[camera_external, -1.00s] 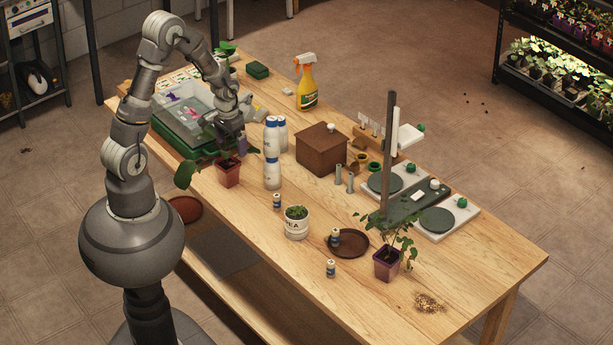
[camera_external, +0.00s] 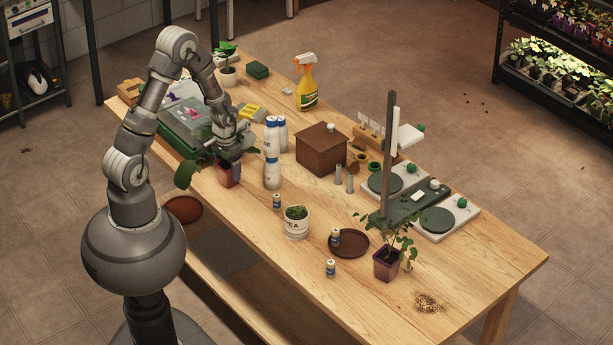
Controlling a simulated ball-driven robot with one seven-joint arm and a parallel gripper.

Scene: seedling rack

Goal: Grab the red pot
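The red pot (camera_external: 229,177) stands on the wooden table near its left long edge, with a leafy plant (camera_external: 186,172) leaning out to its left. My gripper (camera_external: 230,157) is directly over the pot, pointing down, with its fingers low at the pot's rim. The fingers overlap the pot and leaves. I cannot tell whether they are around the pot or touching it, nor how wide they are open. The pot's upper part is partly hidden by the gripper.
White bottles (camera_external: 272,160) stand close right of the pot. A green tray with a clear lid (camera_external: 185,125) is behind it. A purplish pot with a plant (camera_external: 387,264) stands far right. A reddish saucer (camera_external: 185,209) lies at the near left. A white labelled pot (camera_external: 296,224) stands in front.

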